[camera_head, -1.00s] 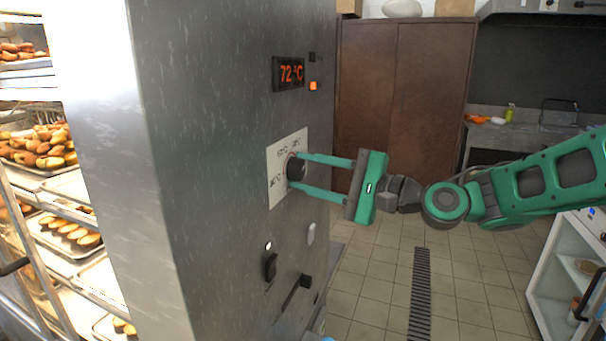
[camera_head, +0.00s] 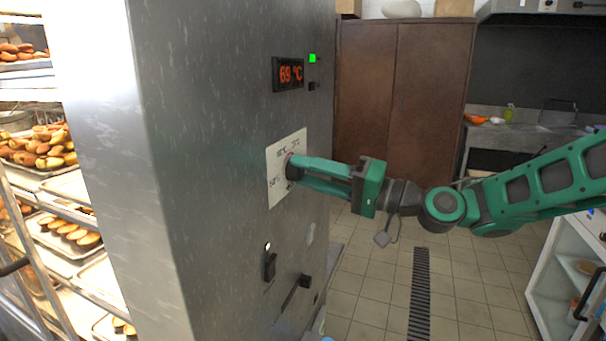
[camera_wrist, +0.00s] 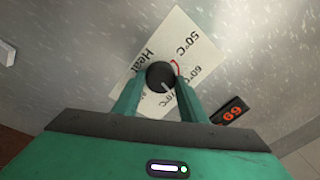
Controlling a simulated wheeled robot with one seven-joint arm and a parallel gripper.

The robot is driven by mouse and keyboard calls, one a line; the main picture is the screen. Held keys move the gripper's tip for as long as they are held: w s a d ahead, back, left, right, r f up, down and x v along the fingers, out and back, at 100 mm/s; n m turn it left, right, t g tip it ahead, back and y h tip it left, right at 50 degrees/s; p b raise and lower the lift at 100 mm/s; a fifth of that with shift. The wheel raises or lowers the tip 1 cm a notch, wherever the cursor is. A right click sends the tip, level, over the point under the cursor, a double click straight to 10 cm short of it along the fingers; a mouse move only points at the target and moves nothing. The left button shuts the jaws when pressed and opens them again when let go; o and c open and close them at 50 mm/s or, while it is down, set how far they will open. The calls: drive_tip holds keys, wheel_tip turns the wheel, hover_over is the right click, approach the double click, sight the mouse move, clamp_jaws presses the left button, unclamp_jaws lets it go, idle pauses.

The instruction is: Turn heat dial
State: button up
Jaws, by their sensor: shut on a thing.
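The heat dial is a round black knob on a white label plate (camera_head: 275,179) on the steel cabinet's front. In the wrist view the dial (camera_wrist: 160,76) shows a pale pointer line, with printed temperatures and a red arc around it. My gripper (camera_head: 291,169) is shut on the dial, one finger on each side, and its fingers largely hide the dial in the head view. The display (camera_head: 288,74) above reads 69 °C; it also shows in the wrist view (camera_wrist: 232,110). A green light (camera_head: 312,58) is lit beside the display, and the lamp below it is dark.
Below the plate are a black switch (camera_head: 269,266) and a black lever (camera_head: 297,291). A rack of bread trays (camera_head: 45,190) stands at left. Brown cabinets (camera_head: 400,110) stand behind. The tiled floor (camera_head: 380,285) right of the steel cabinet is open.

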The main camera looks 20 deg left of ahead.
drive_tip(key=n, duration=0.5)
drive_tip(key=shift+w+d+f+g, duration=0.1)
drive_tip(key=shift+w+f+g, duration=0.05)
drive_tip(key=shift+f+g, duration=0.15)
drive_tip(key=shift+w+n+g, duration=0.1)
drive_tip(key=shift+n+g, duration=0.4)
drive_tip(key=shift+n, duration=1.7)
drive_tip(key=o, duration=1)
drive_tip(key=shift+w, duration=0.1)
drive_tip(key=shift+o, duration=0.2)
drive_tip(key=shift+r, duration=0.1)
drive_tip(key=d+f, duration=0.1)
drive_tip(key=d, duration=0.9)
drive_tip(key=shift+d, duration=0.4)
